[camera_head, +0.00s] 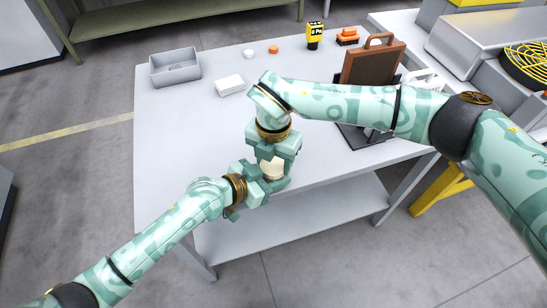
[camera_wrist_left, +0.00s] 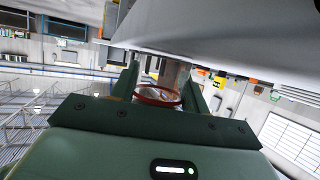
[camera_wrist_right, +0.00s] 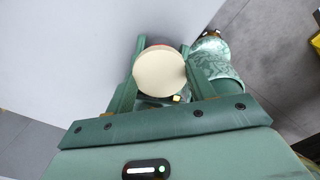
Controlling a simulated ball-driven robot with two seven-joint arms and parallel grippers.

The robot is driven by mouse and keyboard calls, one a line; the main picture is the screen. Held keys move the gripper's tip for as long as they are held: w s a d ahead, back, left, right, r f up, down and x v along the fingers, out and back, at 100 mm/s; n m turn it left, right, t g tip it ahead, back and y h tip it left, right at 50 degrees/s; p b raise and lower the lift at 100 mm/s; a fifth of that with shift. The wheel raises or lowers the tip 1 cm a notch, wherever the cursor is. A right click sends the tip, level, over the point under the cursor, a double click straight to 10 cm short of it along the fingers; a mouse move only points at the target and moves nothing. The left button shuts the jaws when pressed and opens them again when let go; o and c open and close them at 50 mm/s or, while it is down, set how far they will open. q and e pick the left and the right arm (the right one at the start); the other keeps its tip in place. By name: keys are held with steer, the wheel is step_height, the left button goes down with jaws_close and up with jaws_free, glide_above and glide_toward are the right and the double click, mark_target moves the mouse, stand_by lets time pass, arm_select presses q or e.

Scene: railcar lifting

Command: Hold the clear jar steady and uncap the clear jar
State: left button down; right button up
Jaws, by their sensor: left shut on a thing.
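The clear jar has a round cream lid (camera_head: 272,167) and is held above the table's front edge. In the left wrist view the see-through jar (camera_wrist_left: 155,93), with a red ring, sits between the fingers of my left gripper (camera_wrist_left: 160,85). My left gripper (camera_head: 268,185) is shut on the jar. My right gripper (camera_head: 275,158) comes from above, its fingers on either side of the lid. In the right wrist view the lid (camera_wrist_right: 160,74) fills the space between the fingers (camera_wrist_right: 160,70); whether they press on it is unclear. The lid hides most of the jar there.
The table's left side is clear.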

steer(key=n, duration=0.3)
steer(key=o, duration=1.1)
step_height(320, 180, up, 5)
steer(key=shift+f, duration=0.2)
arm_select(q)
steer(key=c, duration=0.6)
jaws_free()
steer(key=shift+c, duration=0.2)
